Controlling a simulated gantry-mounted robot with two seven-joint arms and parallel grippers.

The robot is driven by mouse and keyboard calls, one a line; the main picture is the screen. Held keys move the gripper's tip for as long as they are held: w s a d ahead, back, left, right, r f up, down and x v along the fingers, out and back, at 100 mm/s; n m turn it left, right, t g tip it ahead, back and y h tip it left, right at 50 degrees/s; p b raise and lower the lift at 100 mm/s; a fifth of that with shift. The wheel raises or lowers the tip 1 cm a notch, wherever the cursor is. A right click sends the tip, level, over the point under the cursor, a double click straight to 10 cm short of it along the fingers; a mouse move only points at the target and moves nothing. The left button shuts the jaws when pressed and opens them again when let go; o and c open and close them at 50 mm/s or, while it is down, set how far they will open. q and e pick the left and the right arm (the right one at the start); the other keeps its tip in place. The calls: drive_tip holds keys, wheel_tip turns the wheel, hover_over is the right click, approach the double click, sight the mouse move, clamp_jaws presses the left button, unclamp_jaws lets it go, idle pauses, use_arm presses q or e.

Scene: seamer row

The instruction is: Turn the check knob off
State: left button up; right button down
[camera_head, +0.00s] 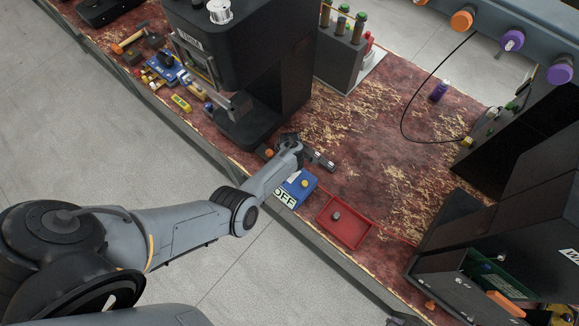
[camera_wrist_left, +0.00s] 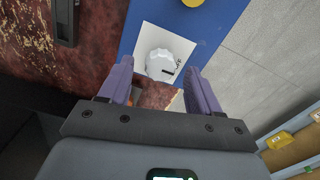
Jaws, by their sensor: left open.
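A ribbed white knob (camera_wrist_left: 166,62) sits on a white plate (camera_wrist_left: 148,35) on a blue panel (camera_wrist_left: 132,22) in the left wrist view. A dark mark shows on its lower right, beside partly readable black lettering. My left gripper (camera_wrist_left: 160,88) is open, its two purple fingers on either side of the knob's lower part; I cannot tell whether they touch it. In the head view, a blue box (camera_head: 309,182) with a yellow button (camera_head: 304,184) and an OFF label (camera_head: 285,198) lies beside my left arm's end. The fingers and white knob are not clear there. My right gripper is not in view.
A red tray (camera_head: 362,235) holding a small dark part stands right of the blue box. A black machine (camera_head: 245,60) rises behind my left wrist. Tools and small parts lie at the bench's left. The reddish bench (camera_head: 385,130) is clear around its middle.

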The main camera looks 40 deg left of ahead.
use_arm(q)
wheel_tip(320, 180, up, 10)
drive_tip(key=p, duration=0.3)
drive_tip(key=shift+f, duration=0.1)
idle(0.3)
